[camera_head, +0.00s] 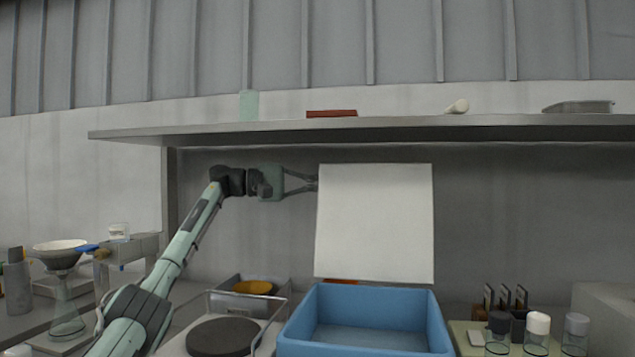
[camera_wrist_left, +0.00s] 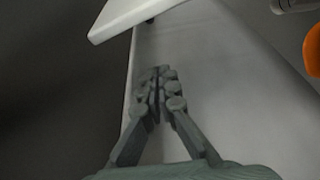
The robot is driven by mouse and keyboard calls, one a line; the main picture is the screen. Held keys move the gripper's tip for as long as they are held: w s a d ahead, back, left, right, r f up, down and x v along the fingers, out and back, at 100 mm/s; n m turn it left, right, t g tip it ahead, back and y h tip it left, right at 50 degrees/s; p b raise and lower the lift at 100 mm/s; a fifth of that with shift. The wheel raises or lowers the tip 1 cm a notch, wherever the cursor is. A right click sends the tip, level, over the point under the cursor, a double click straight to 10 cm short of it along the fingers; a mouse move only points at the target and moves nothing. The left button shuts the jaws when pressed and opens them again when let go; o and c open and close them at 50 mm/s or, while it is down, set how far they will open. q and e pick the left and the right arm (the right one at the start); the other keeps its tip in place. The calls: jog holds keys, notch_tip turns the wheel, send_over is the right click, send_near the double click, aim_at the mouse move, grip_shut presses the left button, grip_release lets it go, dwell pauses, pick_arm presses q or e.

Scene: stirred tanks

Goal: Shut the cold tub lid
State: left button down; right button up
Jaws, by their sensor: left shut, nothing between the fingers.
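The cold tub (camera_head: 365,342) is a blue open box at the bottom centre of the head view. Its lid (camera_head: 374,222) is a white flat panel standing up, open, behind the tub's rear rim. My left gripper (camera_head: 314,182) is shut and empty at the lid's left edge, near its top. In the left wrist view the shut fingertips (camera_wrist_left: 160,82) lie over the pale lid surface (camera_wrist_left: 215,70), close to its edge. I cannot tell whether they touch it. The tub's inside floor looks bare where it shows. My right gripper is not in view.
A shelf (camera_head: 360,128) runs above the lid, carrying a red item (camera_head: 331,113). Left of the tub stands a plate with a dark disc (camera_head: 223,337) and a wire rail. Right of it are several capped jars (camera_head: 537,330). An orange object (camera_wrist_left: 313,48) shows in the wrist view.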

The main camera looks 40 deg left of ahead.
aim_at(347, 183)
pick_arm(q)
jog(key=shift+w+d, duration=0.2)
jog(key=shift+d, duration=1.15)
jog(key=shift+w+d, duration=0.15)
jog(key=shift+d, duration=1.2)
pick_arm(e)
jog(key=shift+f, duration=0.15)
pick_arm(q)
jog(key=shift+r, duration=0.1)
